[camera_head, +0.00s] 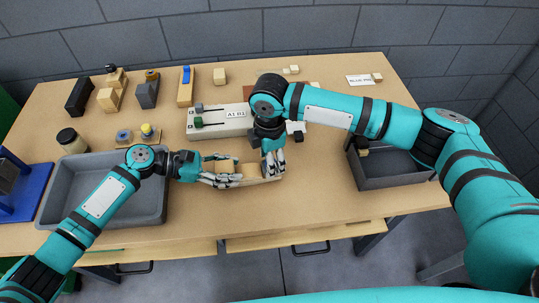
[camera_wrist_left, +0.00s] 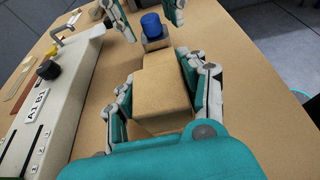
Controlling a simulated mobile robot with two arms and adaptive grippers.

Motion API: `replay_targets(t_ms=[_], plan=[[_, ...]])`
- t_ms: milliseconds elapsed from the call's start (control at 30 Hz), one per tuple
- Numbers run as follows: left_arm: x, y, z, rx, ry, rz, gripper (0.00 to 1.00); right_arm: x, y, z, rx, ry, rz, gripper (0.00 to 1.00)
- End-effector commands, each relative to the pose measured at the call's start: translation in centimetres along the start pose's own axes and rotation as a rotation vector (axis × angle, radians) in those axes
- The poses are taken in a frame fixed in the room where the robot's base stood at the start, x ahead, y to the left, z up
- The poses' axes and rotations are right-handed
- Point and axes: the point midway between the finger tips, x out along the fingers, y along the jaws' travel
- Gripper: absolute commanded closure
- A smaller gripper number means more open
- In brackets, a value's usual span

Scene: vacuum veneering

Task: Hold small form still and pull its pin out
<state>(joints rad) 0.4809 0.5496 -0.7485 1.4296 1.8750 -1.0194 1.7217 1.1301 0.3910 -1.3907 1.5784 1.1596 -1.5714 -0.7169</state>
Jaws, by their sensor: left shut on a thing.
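The small form (camera_wrist_left: 165,95) is a pale wooden block in the left wrist view, with a blue knob-topped pin (camera_wrist_left: 151,24) at its far end. It also shows in the head view (camera_head: 250,171), partly hidden by my fingers. My left gripper (camera_head: 238,178) is shut on the form, with a finger on each side of it. My right gripper (camera_head: 273,166) comes down from above at the form's right end. In the left wrist view its fingers stand apart on either side of the blue pin, with gaps showing. In the head view the pin is hidden.
A pale fixture labelled A1 B1 (camera_head: 215,123) lies just behind the form. A grey tray (camera_head: 66,205) stands to the left and a dark grey bin (camera_head: 395,182) to the right. Several blocks and a jar (camera_head: 71,140) stand at the back left. The front table strip is clear.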

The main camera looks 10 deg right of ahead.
Motion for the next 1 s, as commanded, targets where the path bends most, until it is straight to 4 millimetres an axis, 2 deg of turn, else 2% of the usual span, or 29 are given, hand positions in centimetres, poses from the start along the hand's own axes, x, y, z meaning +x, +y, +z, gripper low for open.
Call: replay_targets(t_ms=[67, 400, 500, 533, 700, 1000], plan=[[-0.02, 0.03, -0.04, 0.000, 0.001, 0.001, 0.91, 0.00, -0.01, -0.02, 0.000, 0.000, 0.000, 0.47], [-0.02, 0.03, -0.04, 0.000, 0.001, 0.001, 0.91, -0.03, -0.01, -0.02, -0.001, 0.000, 0.000, 0.90], [-0.02, 0.03, -0.04, 0.000, 0.001, 0.001, 0.91, -0.04, 0.00, -0.02, -0.001, 0.000, 0.000, 1.00], [-0.02, 0.03, -0.04, 0.000, 0.001, 0.001, 0.91, -0.04, 0.00, -0.02, -0.001, 0.000, 0.000, 0.77], [-0.02, 0.02, -0.04, 0.000, 0.001, 0.001, 0.91, -0.05, 0.00, -0.02, -0.001, 0.001, 0.000, 0.99], [-0.01, 0.02, -0.04, 0.000, 0.001, 0.001, 0.91, -0.25, 0.02, -0.03, -0.001, 0.001, 0.001, 1.00]])
